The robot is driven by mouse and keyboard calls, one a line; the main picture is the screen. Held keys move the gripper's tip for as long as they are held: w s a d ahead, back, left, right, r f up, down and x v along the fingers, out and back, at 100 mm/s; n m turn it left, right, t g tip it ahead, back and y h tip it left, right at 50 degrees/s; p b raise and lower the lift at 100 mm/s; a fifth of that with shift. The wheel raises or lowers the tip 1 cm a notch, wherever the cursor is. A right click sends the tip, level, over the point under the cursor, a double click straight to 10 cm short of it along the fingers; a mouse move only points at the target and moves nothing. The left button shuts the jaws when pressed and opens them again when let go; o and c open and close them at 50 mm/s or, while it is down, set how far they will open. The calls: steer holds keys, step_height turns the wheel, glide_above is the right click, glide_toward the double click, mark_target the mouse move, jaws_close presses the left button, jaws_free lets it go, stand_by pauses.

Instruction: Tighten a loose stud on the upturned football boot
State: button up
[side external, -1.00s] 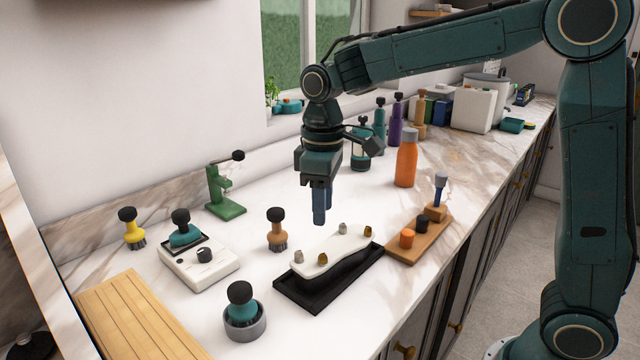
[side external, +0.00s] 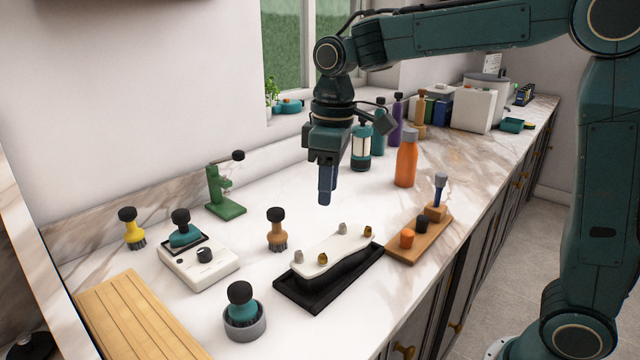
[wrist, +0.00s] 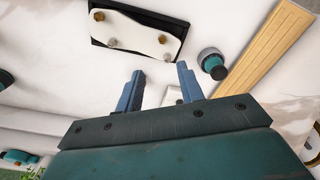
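The upturned boot (side external: 338,252) lies sole up on a black tray (side external: 300,294). Its pale sole carries several studs, two greyish and two brass, such as the front brass stud (side external: 322,259). In the wrist view the sole (wrist: 150,32) shows at the top, ahead of the fingers. I cannot tell which stud is loose. My gripper (side external: 327,190) hangs above the counter, behind and above the boot, touching nothing. In the wrist view its two blue fingers (wrist: 160,88) are apart with nothing between them. A stud key (side external: 440,190) with a blue shaft may stand in the wooden rack (side external: 408,250).
An orange bottle (side external: 406,160) stands right of my gripper. Several brushes, including a brown-handled one (side external: 277,232), a white device (side external: 200,268), a green stand (side external: 222,192) and a wooden board (side external: 135,318) occupy the left. Clear marble lies behind the boot.

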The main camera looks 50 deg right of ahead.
mark_target(321, 254)
steer(key=s+t, duration=0.1)
steer(key=s+d+t+y, duration=0.1)
steer(key=s, duration=0.1)
steer(key=s+f+t+y, duration=0.1)
steer(key=shift+s+d, duration=0.25)
steer(key=shift+d, duration=0.15)
steer(key=shift+w+x, duration=0.15)
steer(key=shift+x, duration=3.25)
steer(key=shift+w+x, duration=0.1)
steer(key=shift+x, duration=3.35)
steer(key=shift+r, duration=0.1)
jaws_close()
